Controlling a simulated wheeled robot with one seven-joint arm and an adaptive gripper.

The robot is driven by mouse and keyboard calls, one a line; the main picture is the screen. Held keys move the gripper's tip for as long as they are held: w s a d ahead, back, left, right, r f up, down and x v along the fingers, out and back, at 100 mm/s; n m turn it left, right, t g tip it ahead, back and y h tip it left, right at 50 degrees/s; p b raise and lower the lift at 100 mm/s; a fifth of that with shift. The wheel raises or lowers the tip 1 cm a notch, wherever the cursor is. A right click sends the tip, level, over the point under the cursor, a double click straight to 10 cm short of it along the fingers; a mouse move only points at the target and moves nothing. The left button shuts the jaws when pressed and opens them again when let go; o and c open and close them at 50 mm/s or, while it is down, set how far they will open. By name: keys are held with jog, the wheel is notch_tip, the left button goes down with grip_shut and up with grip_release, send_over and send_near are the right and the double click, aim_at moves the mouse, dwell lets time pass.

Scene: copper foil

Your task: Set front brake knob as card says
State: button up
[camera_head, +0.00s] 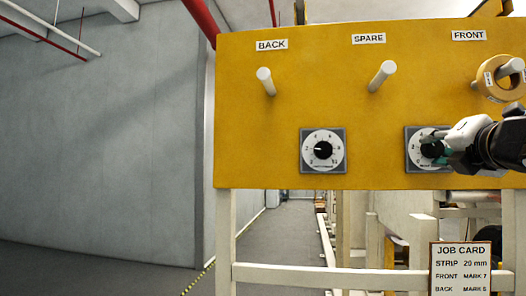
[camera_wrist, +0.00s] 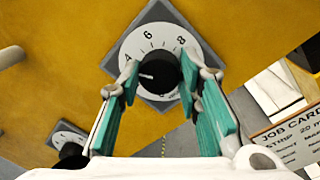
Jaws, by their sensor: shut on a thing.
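The front brake knob (camera_wrist: 157,72) is black with a white pointer on a round white dial in a grey square plate (camera_head: 411,164), under the FRONT side of the yellow panel. My gripper (camera_wrist: 159,80) has its teal fingers on either side of this knob and is shut on it. In the head view my gripper (camera_head: 437,150) partly hides the knob. In the wrist view the pointer points left, just below the 4, near where 2 would lie; that numeral is not readable. The job card (camera_head: 460,267) reads STRIP 20 mm, FRONT MARK 7, and BACK MARK, probably 6.
The back knob (camera_head: 323,149) sits on its own dial at the left, its pointer near 2. Pegs stick out under the BACK (camera_head: 266,81) and SPARE (camera_head: 382,76) labels. A copper-coloured roll (camera_head: 489,64) hangs under FRONT, above my arm. Floor left of the panel is clear.

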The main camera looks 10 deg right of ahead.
jog(key=m, duration=0.5)
jog(key=shift+f+h, duration=0.1)
jog(key=shift+h, duration=0.2)
jog(key=m, duration=0.3)
jog(key=shift+m, duration=0.4)
jog(key=m+h+b, duration=0.1)
jog(key=m, duration=0.3)
jog(key=shift+a+f+m, duration=0.1)
jog(key=shift+m, duration=0.3)
jog(key=shift+m+g+b, duration=0.3)
jog(key=shift+m+b, duration=0.1)
jog(key=shift+m, duration=1.8)
jog(key=o, duration=1.1)
jog(key=shift+o, duration=0.2)
